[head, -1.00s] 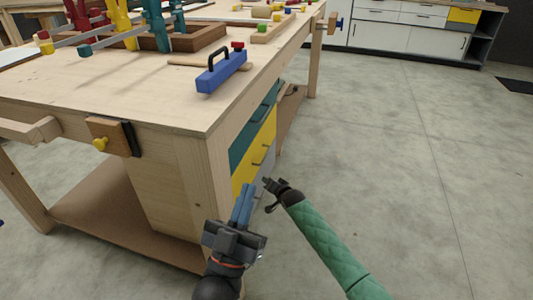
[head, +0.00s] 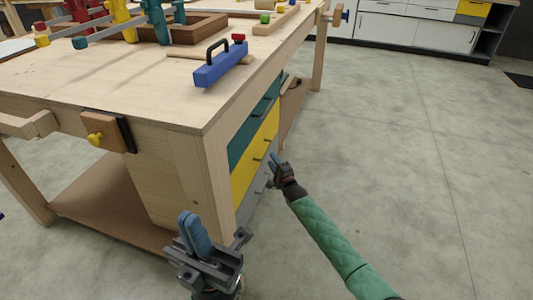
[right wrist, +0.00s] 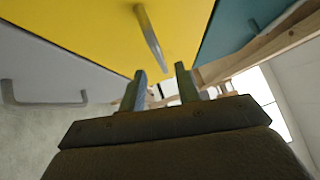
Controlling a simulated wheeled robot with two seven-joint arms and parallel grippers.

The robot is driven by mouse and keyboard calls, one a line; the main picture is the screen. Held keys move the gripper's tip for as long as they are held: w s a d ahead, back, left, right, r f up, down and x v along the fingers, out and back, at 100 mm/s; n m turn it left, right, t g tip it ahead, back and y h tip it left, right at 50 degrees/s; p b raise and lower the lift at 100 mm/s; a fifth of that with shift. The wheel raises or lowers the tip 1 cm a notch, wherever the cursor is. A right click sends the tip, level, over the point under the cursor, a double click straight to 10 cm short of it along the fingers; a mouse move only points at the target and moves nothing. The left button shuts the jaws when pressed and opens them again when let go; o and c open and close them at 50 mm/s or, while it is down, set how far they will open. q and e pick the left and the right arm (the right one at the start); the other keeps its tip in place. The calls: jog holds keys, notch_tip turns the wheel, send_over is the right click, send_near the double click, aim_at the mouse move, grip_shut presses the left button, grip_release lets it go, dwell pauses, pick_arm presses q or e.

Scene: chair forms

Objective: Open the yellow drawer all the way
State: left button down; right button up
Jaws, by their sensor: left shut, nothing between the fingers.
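The yellow drawer (head: 243,178) is in the side of the wooden workbench, between a teal drawer (head: 238,150) above and a grey drawer (head: 250,200) below. Its front looks flush with them. My right gripper (head: 274,158) is in front of the drawer, close to its handle. In the right wrist view the yellow front (right wrist: 90,28) fills the upper middle. Its metal handle (right wrist: 148,35) reaches down towards the gap between my two parted fingers (right wrist: 161,88); I see no grip on it. My left gripper (head: 193,233) is shut and empty, in front of the bench corner.
The workbench top (head: 110,85) carries a blue block with a black handle (head: 220,65) and several clamps. A wooden vise (head: 108,132) sticks out at the near end. The floor (head: 400,150) to the right is clear. White cabinets (head: 415,28) stand at the back.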

aim_at(267, 151)
jog(key=shift+b+x, duration=0.75)
jog(key=shift+x, duration=2.45)
grip_shut()
